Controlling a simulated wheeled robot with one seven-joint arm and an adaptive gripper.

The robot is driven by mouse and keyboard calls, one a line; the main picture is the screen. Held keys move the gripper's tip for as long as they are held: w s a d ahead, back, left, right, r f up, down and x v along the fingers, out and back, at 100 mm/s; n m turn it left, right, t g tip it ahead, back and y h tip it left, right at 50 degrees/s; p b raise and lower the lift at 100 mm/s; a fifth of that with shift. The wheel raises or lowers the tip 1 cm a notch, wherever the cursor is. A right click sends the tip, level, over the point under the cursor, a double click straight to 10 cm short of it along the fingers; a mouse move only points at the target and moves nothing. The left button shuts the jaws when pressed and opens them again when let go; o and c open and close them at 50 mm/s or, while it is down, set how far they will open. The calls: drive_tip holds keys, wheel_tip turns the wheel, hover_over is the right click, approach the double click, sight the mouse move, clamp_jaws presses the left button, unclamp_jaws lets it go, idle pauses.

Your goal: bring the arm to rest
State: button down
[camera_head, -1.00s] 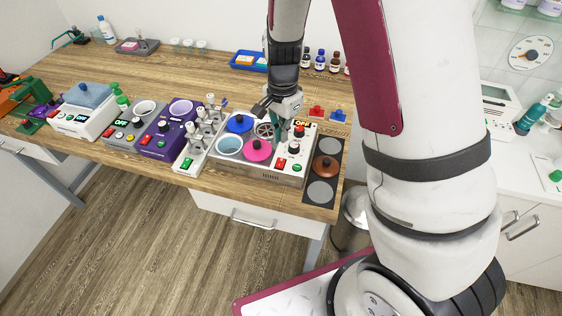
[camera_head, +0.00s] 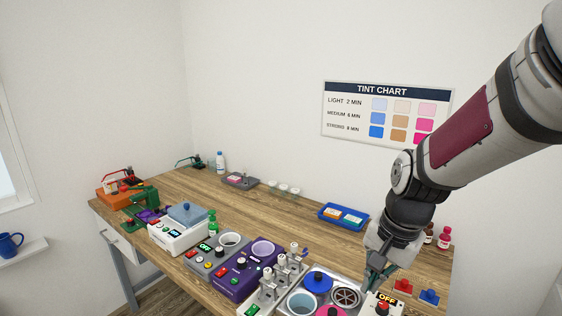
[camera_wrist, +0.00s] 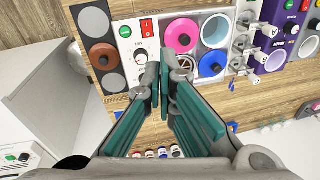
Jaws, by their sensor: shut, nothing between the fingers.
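My gripper (camera_head: 372,278) hangs above the right part of the wooden bench, beside the white tint bath unit with its OFF display. Its fingers point down. In the wrist view my gripper (camera_wrist: 160,88) has its green-padded fingers shut with nothing held. The white bath unit (camera_wrist: 125,30) lies beyond the fingertips, with a pink lid (camera_wrist: 182,36), a blue lid (camera_wrist: 211,64) and an open light-blue well (camera_wrist: 216,31). The fingertips overlap the unit's edge in that view; I cannot tell the height above it.
A purple device (camera_head: 240,280), a white device with a blue-grey lid (camera_head: 182,238) and a blue tray (camera_head: 343,216) stand on the bench (camera_head: 300,207). A tint chart (camera_head: 387,113) hangs on the wall.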

drive_tip(key=s+d+r+n+t+h+b, duration=0.1)
drive_tip(key=s+r+n+t, duration=0.2)
drive_tip(key=s+r+n, duration=0.5)
drive_tip(key=shift+s+r+t+b, duration=0.3)
drive_tip(key=shift+s+r, duration=1.2)
drive_tip(key=shift+s, duration=1.7)
drive_tip(key=shift+d, duration=0.1)
